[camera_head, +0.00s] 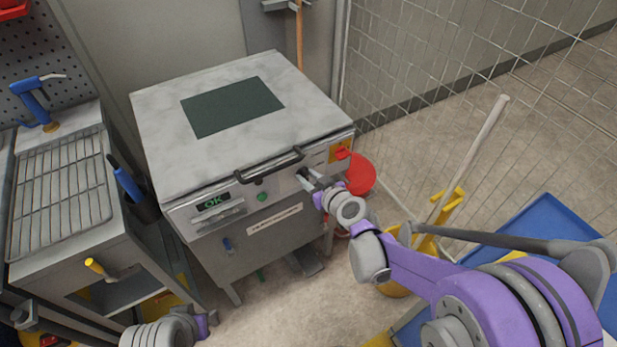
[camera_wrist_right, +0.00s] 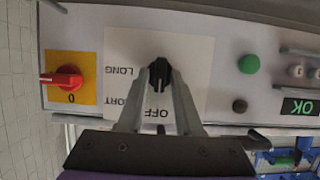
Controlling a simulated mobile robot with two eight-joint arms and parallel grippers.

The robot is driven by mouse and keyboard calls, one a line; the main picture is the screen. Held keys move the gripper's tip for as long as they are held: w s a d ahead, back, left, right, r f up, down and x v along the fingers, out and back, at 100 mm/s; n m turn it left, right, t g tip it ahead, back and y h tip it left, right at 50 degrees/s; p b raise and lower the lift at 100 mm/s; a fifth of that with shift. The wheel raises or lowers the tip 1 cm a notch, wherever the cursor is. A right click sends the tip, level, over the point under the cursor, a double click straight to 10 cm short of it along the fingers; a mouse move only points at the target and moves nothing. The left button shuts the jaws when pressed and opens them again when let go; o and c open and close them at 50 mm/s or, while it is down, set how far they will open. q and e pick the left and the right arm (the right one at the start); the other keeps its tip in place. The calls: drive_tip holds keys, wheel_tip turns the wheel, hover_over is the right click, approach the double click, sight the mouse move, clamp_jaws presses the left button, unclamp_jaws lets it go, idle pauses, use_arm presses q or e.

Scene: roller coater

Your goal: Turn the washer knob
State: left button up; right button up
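The washer (camera_head: 190,165) is a box-shaped machine with a pale lid and a light front panel. Its black knob (camera_wrist_right: 158,72) sits on a white plate with the words LONG, SHORT and OFF, upside down in the right wrist view. My right gripper (camera_head: 308,180) is at the front panel, right of the black handle. In the right wrist view its two fingertips (camera_wrist_right: 160,80) flank the knob closely and look shut on it. In the head view the fingers hide the knob. My left gripper (camera_head: 207,322) shows only partly at the bottom left, away from the washer; its fingers are unclear.
A red switch on a yellow plate (camera_wrist_right: 65,80) is beside the knob plate. A green button (camera_wrist_right: 249,64) and a display reading OK (camera_head: 213,202) are on the panel. A wire rack (camera_head: 60,190) is left; a yellow bucket (camera_head: 395,288) and mesh fence are right.

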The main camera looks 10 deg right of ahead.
clamp_jaws()
drive_tip(key=shift+d+m+y, duration=0.15)
drive_tip(key=shift+m+y, duration=0.35)
drive_tip(key=shift+m, duration=0.2)
drive_tip(key=shift+w+m+g+y, duration=0.1)
drive_tip(key=shift+m+g+y, duration=0.2)
drive_tip(key=shift+m, duration=0.3)
drive_tip(key=m+y, duration=0.2)
drive_tip(key=m, duration=0.1)
drive_tip(key=shift+d+f+b, duration=0.15)
drive_tip(key=shift+d+b, duration=0.05)
drive_tip(key=shift+b, duration=0.1)
drive_tip(key=shift+m, duration=0.3)
drive_tip(key=shift+o, duration=1.5)
unclamp_jaws()
